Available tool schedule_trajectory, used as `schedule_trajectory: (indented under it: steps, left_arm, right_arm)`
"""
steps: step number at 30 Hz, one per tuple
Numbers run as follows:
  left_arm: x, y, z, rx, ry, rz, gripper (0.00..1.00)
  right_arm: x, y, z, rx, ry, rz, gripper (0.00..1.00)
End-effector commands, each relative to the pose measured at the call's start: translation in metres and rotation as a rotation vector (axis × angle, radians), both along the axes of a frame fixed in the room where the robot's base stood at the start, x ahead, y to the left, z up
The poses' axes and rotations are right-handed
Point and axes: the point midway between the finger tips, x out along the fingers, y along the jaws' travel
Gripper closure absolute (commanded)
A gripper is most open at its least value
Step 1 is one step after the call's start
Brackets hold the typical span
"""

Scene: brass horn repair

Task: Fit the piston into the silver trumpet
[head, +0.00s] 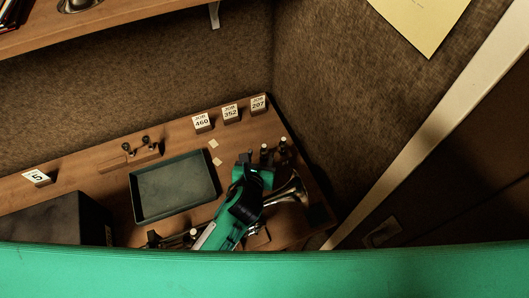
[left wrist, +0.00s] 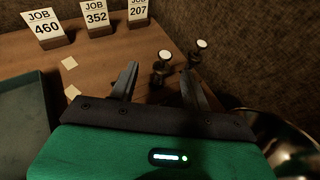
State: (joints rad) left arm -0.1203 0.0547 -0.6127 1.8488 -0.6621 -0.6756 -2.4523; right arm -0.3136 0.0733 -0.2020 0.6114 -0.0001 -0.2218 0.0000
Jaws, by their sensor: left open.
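Two dark upright piston-like pieces with pale round tops stand near the table's right edge. One (left wrist: 162,58) shows between my left gripper's open fingers in the left wrist view; I cannot tell whether it is within their reach. The other (left wrist: 201,45) is farther right. Both also show in the head view (head: 264,153) (head: 284,149). My left gripper (head: 255,163) is open and empty, pointing at them. A metal horn with a flared bell (head: 296,190) lies under and beside it; its middle is hidden by my gripper. I cannot tell its finish. My right gripper is not in view.
A dark green tray (head: 172,189) lies left of my left gripper. A wooden block with two dark knobs (head: 130,157) is behind it. Job cards (head: 202,121) stand along the back edge. A dark box (head: 55,222) is at left. Walls close the back and right.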

Motion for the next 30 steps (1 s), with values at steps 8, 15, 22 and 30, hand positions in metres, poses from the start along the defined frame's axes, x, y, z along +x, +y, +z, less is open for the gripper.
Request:
schedule_trajectory:
  steps: [8, 15, 22, 30]
  left_arm:
    - [0.015, -0.006, -0.004, -0.002, 0.003, 0.002, 0.52]
    - [0.04, -0.013, -0.016, 0.0, 0.001, 0.001, 0.52]
    - [0.049, -0.014, -0.022, -0.001, 0.001, 0.0, 0.52]
    - [0.049, -0.014, -0.022, -0.001, 0.001, 0.0, 0.71]
  right_arm:
    - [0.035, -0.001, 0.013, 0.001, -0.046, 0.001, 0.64]
    - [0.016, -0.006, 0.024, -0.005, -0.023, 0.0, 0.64]
    - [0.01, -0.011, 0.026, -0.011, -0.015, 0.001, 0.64]
    - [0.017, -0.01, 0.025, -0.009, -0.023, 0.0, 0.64]
